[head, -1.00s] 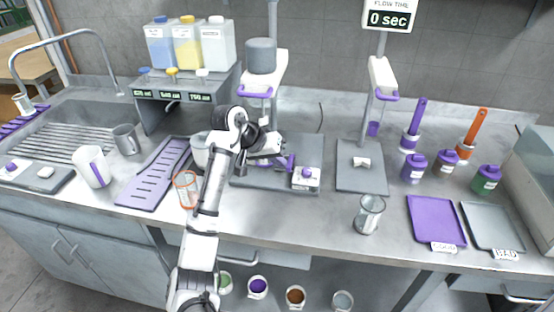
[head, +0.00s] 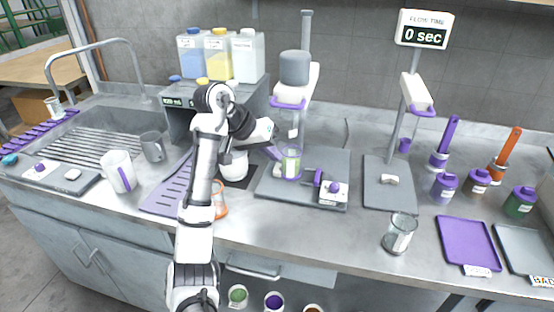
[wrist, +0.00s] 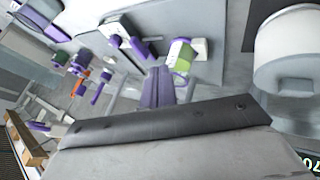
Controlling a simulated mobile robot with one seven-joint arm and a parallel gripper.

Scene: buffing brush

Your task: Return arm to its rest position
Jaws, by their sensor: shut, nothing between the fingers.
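My arm is bent, with the gripper above the counter, near a white mug (head: 234,166). A clear vessel with a green band (head: 291,167) stands on the stand's grey base, just right of the fingertips; I cannot tell the exact gap. It also shows in the wrist view (wrist: 181,56).
A purple-handled fixture (head: 326,185) sits on the same base. An orange-rimmed glass (head: 221,200) is close beside my arm. A dispenser rack with several bottles (head: 219,55) stands behind. A glass beaker (head: 399,233) and a purple tray (head: 466,243) are at the right.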

